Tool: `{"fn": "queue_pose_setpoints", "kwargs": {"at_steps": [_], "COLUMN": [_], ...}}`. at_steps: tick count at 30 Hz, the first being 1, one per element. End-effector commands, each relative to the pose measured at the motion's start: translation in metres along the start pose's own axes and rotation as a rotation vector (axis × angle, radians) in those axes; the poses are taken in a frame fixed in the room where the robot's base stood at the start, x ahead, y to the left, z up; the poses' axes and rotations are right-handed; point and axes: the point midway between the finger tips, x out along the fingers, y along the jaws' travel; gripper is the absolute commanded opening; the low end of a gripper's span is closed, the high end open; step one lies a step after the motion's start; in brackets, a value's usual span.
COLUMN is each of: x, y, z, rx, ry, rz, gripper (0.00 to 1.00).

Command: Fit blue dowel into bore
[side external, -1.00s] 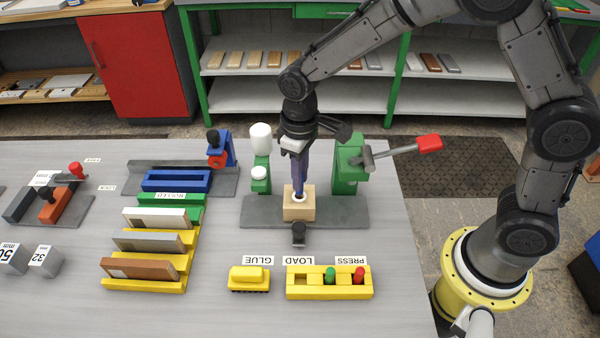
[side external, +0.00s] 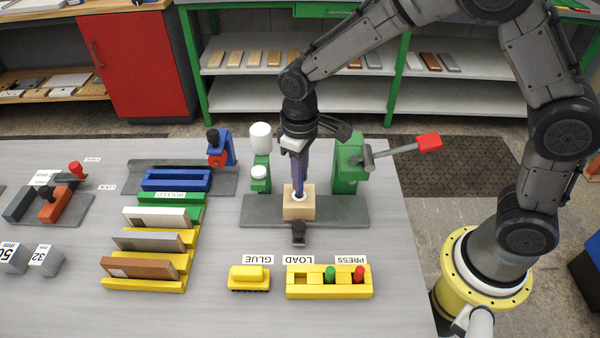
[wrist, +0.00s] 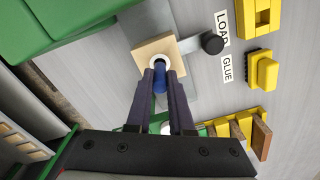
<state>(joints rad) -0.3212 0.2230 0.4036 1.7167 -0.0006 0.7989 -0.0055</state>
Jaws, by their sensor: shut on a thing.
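The blue dowel (wrist: 160,79) shows in the wrist view between the fingers of my gripper (wrist: 160,72), which is shut on it. Its far end is at the white-rimmed bore (wrist: 161,60) in the light wooden block (wrist: 150,50). How deep it sits in the bore is hidden. In the side view my gripper (side external: 298,190) points straight down over the block (side external: 299,208). The fingers hide most of the dowel there. The block stands on a grey plate (side external: 345,211) between the green fixture parts.
A green press (side external: 347,165) with a red-tipped lever stands just right of my gripper. A green post with white glue bottle (side external: 261,137) stands to the left. A black knob (side external: 298,232) is in front. A yellow rack (side external: 180,284) holds several boards.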

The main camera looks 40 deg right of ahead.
Motion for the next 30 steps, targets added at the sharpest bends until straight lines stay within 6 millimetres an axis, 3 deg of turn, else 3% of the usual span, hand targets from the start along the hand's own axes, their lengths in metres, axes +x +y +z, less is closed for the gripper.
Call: {"fn": "queue_pose_setpoints", "kwargs": {"at_steps": [30], "x": [0.018], "y": [0.000], "z": [0.000], "rx": [0.000], "ry": [0.000], "rz": [0.000], "gripper": [0.00]}}
